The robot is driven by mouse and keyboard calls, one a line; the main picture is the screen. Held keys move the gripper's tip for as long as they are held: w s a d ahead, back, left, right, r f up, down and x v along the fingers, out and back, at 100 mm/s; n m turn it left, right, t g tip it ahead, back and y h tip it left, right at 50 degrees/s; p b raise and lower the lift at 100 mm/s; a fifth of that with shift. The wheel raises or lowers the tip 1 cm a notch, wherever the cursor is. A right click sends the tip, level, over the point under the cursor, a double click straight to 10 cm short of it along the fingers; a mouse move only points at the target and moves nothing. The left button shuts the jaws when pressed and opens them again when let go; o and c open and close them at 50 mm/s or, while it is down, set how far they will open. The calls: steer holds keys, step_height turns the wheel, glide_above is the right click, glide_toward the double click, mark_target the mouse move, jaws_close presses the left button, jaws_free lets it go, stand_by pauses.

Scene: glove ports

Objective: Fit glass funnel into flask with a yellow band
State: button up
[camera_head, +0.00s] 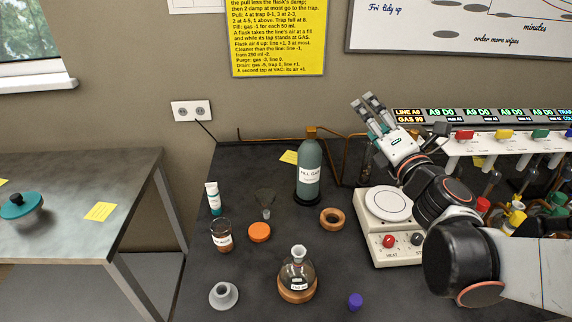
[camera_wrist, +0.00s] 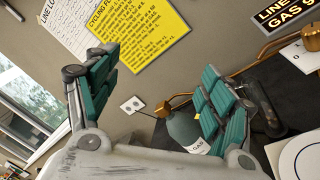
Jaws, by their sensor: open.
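A clear glass funnel (camera_head: 265,199) seems to stand on the dark bench, behind an orange disc; its outline is faint. A round glass flask (camera_head: 297,272) with a white label sits upright in a cork ring near the bench front; I cannot make out a yellow band on it. Yellow parts (camera_head: 515,220) show at the right among the hanging lines, partly behind my arm; I cannot tell whether they belong to a flask. My gripper (camera_head: 364,100) is raised above the bench back, open and empty. Its spread fingers show in the wrist view (camera_wrist: 158,90).
A tap manifold (camera_head: 500,140) runs at right.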

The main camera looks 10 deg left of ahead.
steer(key=s+a+f+n+g+y, duration=0.1)
steer(key=a+f+n+g+y, duration=0.3)
steer(key=a+f+n, duration=0.4)
steer(key=n+g+p, duration=0.1)
steer(key=n+g, duration=0.7)
steer(key=n, duration=0.3)
glide_toward(259, 194)
steer(key=shift+y, duration=0.4)
steer(key=shift+f+b+x, duration=0.2)
steer(key=shift+b+x, duration=0.75)
steer(key=shift+x, duration=0.95)
steer(key=shift+f+b+x, duration=0.2)
steer(key=shift+b+x, duration=0.75)
steer(key=shift+x, duration=0.95)
steer(key=shift+d, duration=0.2)
steer(key=c, duration=1.2)
steer(key=shift+r, duration=0.2)
